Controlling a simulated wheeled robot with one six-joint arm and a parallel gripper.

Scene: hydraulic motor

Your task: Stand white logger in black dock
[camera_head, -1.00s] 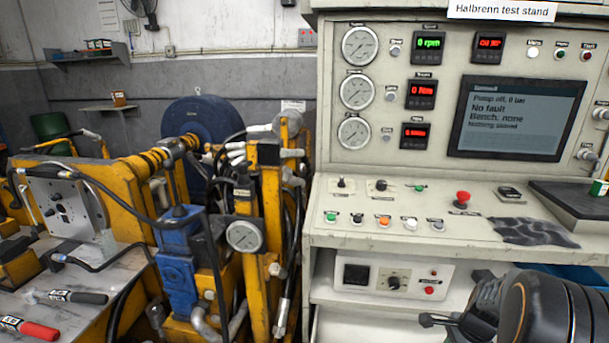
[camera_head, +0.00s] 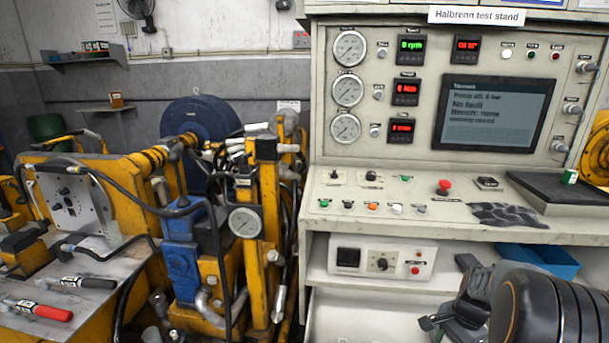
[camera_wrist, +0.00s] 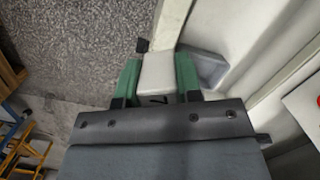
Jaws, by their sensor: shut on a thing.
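The white logger (camera_wrist: 157,78) shows in the wrist view as a pale block with a small dark mark. It sits between the two green fingers of my gripper (camera_wrist: 156,72), which is shut on it. In the head view my arm fills the bottom right corner, and the logger cannot be made out there. A small black holder (camera_head: 487,183) lies on the console top, right of the red stop button; it may be the black dock, but I cannot tell. My gripper is in front of and below the console top.
The console (camera_head: 330,190) carries buttons, a red stop button (camera_head: 444,187) and a dark cloth (camera_head: 507,215). A blue bin (camera_head: 540,261) is on the shelf below. Yellow machinery (camera_head: 262,210) stands left.

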